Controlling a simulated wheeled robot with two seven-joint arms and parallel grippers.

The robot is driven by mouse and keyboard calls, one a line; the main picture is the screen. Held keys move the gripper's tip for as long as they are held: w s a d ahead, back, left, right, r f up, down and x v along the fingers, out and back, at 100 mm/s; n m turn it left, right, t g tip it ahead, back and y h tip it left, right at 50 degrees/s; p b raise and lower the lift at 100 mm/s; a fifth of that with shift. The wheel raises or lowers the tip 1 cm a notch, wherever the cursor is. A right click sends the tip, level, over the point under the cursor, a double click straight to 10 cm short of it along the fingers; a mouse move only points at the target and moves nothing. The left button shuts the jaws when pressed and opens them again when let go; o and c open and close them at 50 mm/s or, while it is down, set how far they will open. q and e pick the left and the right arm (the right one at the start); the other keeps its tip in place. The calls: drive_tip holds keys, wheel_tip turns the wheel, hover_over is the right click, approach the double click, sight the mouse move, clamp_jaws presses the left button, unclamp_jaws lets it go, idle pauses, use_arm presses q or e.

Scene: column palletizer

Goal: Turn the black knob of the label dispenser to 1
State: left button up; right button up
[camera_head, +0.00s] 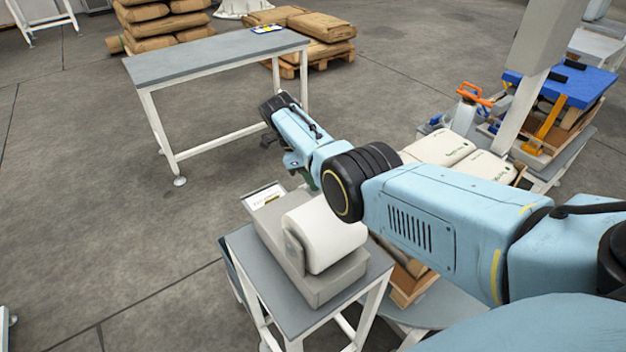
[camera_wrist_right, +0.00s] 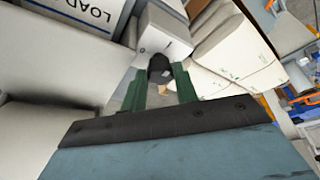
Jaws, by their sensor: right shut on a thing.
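The label dispenser (camera_head: 312,278) is a grey box with a white label roll (camera_head: 325,232), standing on a small grey-topped table. My right arm reaches over and past it from the right in the head view. In the right wrist view the black knob (camera_wrist_right: 160,68) sits on a light grey face of the dispenser (camera_wrist_right: 163,36). My right gripper (camera_wrist_right: 159,82) has its two green fingers on either side of the knob, shut on it. The knob's setting and the number marks are too small to read. In the head view the knob is hidden. My left gripper is not in view.
The small table (camera_head: 249,258) carries the dispenser. White sacks (camera_head: 440,148) lie close to its right. A long grey table (camera_head: 215,57) stands behind, with open floor around it. Stacked brown sacks (camera_head: 325,26) lie at the back. A white post rises at the right.

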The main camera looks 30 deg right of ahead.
idle(0.5)
drive_tip(key=o, duration=1)
drive_tip(key=shift+d, duration=0.1)
drive_tip(key=shift+c, duration=0.2)
drive_tip(key=shift+w+a+r, duration=0.15)
drive_tip(key=shift+a+r, duration=0.05)
drive_tip(key=shift+r, duration=0.3)
drive_tip(key=b+v, duration=0.1)
drive_tip(key=v, duration=1.1)
drive_tip(key=shift+r+b, duration=0.2)
drive_tip(key=shift+b, duration=0.15)
